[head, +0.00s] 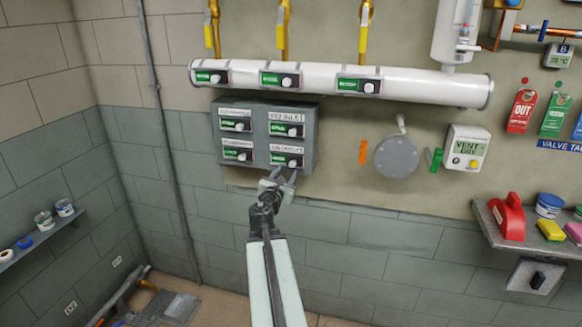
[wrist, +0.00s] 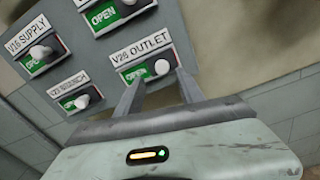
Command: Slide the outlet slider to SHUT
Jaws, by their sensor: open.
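The grey panel (head: 308,135) on the wall carries several slide switches. The outlet slider (head: 286,160) is at its lower right, and in the wrist view its label reads "OUTLET" (wrist: 140,47). Its white knob (wrist: 161,67) sits at the right end of the slot, with green "OPEN" showing to the left. My gripper (head: 284,174) is just below and in front of this slider. In the wrist view my gripper (wrist: 160,77) is open, its two fingers on either side of the knob. I cannot tell whether either finger touches it.
Other sliders, including the supply one (wrist: 40,52) and the branch one (wrist: 80,101), sit close by on the panel. A white pipe (head: 430,87) with more sliders runs above. A round grey cover (head: 397,157) and shelf (head: 490,222) are to the right.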

